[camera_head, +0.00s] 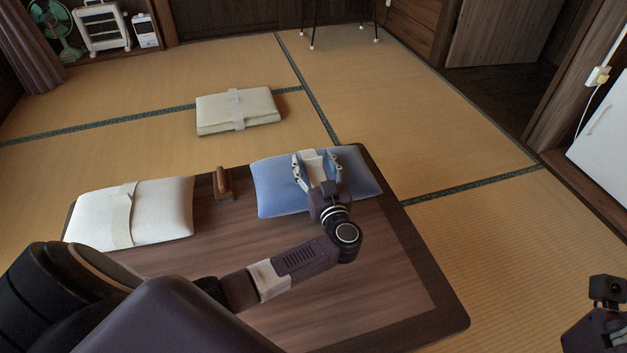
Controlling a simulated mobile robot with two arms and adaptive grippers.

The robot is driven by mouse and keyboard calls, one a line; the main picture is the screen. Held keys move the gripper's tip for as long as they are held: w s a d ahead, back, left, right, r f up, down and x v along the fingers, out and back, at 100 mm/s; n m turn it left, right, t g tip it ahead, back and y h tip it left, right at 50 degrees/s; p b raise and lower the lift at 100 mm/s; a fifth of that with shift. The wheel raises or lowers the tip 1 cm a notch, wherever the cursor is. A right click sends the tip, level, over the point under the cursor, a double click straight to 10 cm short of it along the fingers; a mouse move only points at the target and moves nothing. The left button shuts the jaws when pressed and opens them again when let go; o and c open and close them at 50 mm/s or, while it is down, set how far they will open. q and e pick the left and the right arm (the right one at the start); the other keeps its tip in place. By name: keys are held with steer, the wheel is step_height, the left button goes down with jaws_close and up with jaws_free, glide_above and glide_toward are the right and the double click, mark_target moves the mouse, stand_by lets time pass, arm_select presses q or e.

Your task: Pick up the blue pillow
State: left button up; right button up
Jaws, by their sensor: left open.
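The blue pillow (275,187) lies flat on the far edge of a low dark wooden table (400,290). My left arm reaches in from the lower left across the table. My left gripper (314,160) is open over the middle of the blue pillow, its fingers spread and pointing toward the pillow's far edge. I cannot tell whether the fingers touch the cloth. Part of the pillow is hidden under the gripper. My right gripper (607,290) shows only in part at the lower right edge, away from the table.
A white pillow with a band (160,212) lies on the table's left. A small brown wooden object (222,184) stands between the pillows. A cream folded cushion (215,113) lies on the tatami behind. A green fan (52,22) stands far left. Tatami on the right is clear.

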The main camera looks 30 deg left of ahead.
arm_select(q)
jaws_close()
stand_by(0.4)
steer(key=shift+r, duration=0.3)
